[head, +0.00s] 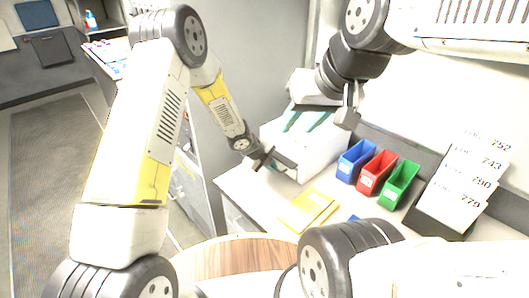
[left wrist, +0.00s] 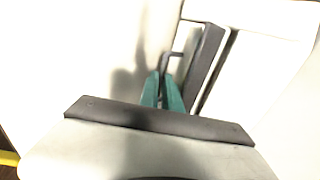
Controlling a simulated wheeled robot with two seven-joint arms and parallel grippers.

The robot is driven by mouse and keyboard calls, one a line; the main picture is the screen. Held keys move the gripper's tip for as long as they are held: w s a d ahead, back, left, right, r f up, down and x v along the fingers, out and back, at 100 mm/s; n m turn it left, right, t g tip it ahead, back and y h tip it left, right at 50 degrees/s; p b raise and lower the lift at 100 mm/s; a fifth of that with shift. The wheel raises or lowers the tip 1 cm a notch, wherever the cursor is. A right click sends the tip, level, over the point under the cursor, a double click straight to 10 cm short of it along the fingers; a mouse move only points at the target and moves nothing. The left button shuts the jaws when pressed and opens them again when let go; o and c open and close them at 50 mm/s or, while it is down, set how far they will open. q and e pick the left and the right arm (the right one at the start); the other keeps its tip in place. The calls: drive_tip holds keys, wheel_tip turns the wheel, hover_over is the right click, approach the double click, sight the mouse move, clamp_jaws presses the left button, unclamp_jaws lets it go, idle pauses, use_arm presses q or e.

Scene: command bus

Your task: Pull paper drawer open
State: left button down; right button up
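A white box-shaped machine (head: 312,155) with teal strips on top stands on the desk. A dark grey panel with a thin grey loop handle (left wrist: 165,60) shows on its front in the left wrist view; I take this as the paper drawer. My left gripper (head: 273,162) is at the lower left of the machine's front. Its teal fingertips also show in the left wrist view (left wrist: 162,90), close together with the handle's lower part between them. The exact contact is hard to see. My right gripper (head: 348,108) hangs above and right of the machine; its finger gap is unclear.
Blue (head: 355,161), red (head: 376,172) and green bins (head: 399,184) stand right of the machine. Yellow folders (head: 308,211) lie on the desk in front. A number board (head: 462,188) leans at the right. A round wooden table (head: 225,258) is nearer me.

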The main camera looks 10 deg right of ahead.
use_arm(q)
drive_tip(key=shift+a, duration=0.1)
drive_tip(key=shift+s+a, duration=0.9)
drive_tip(key=shift+a, duration=0.45)
drive_tip(key=shift+s+a, duration=0.9)
drive_tip(key=shift+a, duration=0.4)
drive_tip(key=shift+s+a, duration=0.9)
drive_tip(key=shift+a, duration=0.45)
drive_tip(key=shift+s+a, duration=0.9)
drive_tip(key=shift+a, duration=0.45)
drive_tip(key=shift+s+a, duration=0.9)
drive_tip(key=shift+a, duration=0.45)
drive_tip(key=shift+s+a, duration=0.9)
drive_tip(key=shift+a, duration=0.45)
drive_tip(key=s+a, duration=0.5)
drive_tip(key=a, duration=0.3)
drive_tip(key=shift+s, duration=0.15)
drive_tip(key=c, duration=1.6)
unclamp_jaws()
drive_tip(key=shift+c, duration=0.2)
